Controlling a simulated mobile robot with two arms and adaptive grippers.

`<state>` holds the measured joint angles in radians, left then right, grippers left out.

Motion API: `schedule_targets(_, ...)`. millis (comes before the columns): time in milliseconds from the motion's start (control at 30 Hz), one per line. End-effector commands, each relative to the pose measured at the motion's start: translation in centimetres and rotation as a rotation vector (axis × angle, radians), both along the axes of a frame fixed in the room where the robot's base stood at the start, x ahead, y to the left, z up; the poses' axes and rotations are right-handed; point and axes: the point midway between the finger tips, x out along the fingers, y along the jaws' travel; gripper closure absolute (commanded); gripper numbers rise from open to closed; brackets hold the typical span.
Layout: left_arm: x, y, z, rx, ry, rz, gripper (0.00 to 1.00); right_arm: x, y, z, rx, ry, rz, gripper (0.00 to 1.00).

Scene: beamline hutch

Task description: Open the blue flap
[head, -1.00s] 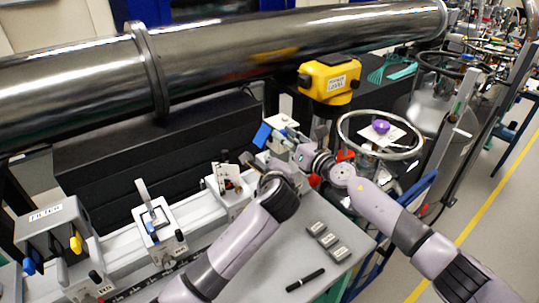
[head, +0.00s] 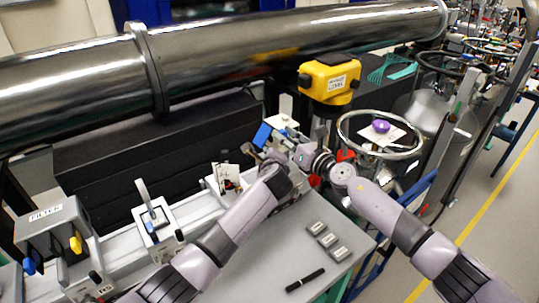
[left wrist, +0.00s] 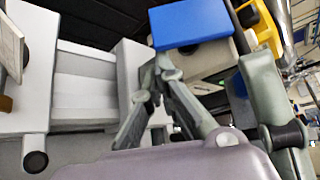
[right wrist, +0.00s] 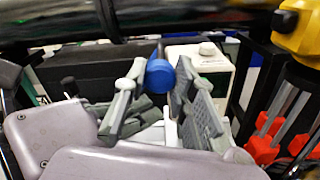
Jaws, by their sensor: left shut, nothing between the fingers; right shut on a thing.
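The blue flap (head: 262,135) sits on a grey and white unit at the far end of the rail in the head view. In the left wrist view, the flap (left wrist: 190,22) is a broad blue panel near the top. My right gripper (right wrist: 161,66) is closed with the blue flap (right wrist: 160,76), a rounded blue shape here, between its fingertips. My left gripper (head: 256,156) is shut and empty; in the left wrist view its fingertips (left wrist: 158,62) are together just below the flap's left part. I cannot tell whether they touch it.
A yellow box (head: 330,78) stands behind and right of the flap. A large metal pipe (head: 290,42) runs across the back. A ring-shaped handwheel (head: 345,135) is at the right. Small grey blocks (head: 328,239) and a black pen (head: 305,280) lie on the front table.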

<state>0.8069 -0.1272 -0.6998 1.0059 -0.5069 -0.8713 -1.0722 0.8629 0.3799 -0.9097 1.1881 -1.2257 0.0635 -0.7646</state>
Motion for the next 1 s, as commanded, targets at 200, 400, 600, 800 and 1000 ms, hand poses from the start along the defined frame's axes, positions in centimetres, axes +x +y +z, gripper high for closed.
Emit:
schedule_targets(200,-0.17,0.30,0.33,0.014,0.008,0.001,1.00,-0.01,-0.04,-0.12,-0.001,0.002,0.000,1.00)
schedule_targets(400,-0.61,0.85,0.83,0.051,0.034,0.001,1.00,0.02,-0.09,-0.16,-0.002,0.001,-0.001,1.00)
schedule_targets(600,-0.54,0.97,0.92,0.051,0.032,0.002,1.00,0.05,-0.20,-0.21,-0.004,0.001,-0.003,0.73)
schedule_targets(800,-0.57,0.92,0.83,0.050,0.033,0.002,1.00,0.02,-0.12,-0.13,-0.002,0.001,-0.003,0.59)
schedule_targets(1000,-0.61,0.84,0.78,0.049,0.034,0.001,1.00,0.01,-0.05,-0.06,-0.002,0.000,-0.001,0.55)
